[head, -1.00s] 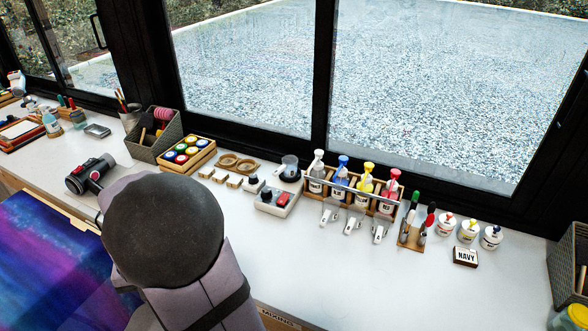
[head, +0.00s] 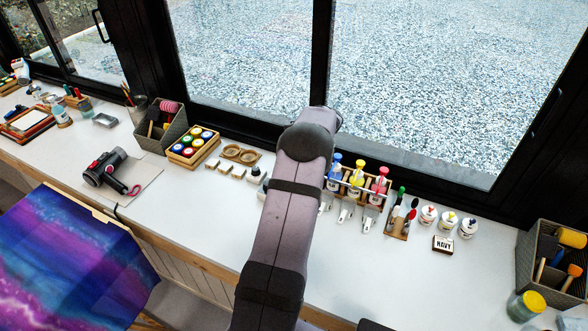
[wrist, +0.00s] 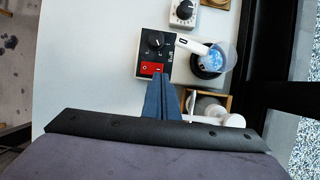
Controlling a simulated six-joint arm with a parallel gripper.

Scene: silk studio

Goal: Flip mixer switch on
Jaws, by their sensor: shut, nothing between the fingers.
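In the wrist view, the mixer (wrist: 143,48) has a black panel with a round knob and a red rocker switch (wrist: 149,68). A clear jug with blue liquid and a white handle (wrist: 212,60) is on the mixer's pale plate. My gripper (wrist: 161,80) is shut and empty, its blue fingertips at the near edge of the red switch. I cannot tell whether they touch it, or which way the rocker is tilted. In the head view, my arm hides the mixer and my gripper.
In the wrist view, a small knobbed box (wrist: 184,12) sits beyond the mixer, and a wooden rack with a white-topped bottle (wrist: 232,120) is close right of my fingers. In the head view, a paint box (head: 194,147) is left and brushes (head: 402,214) are right of my arm.

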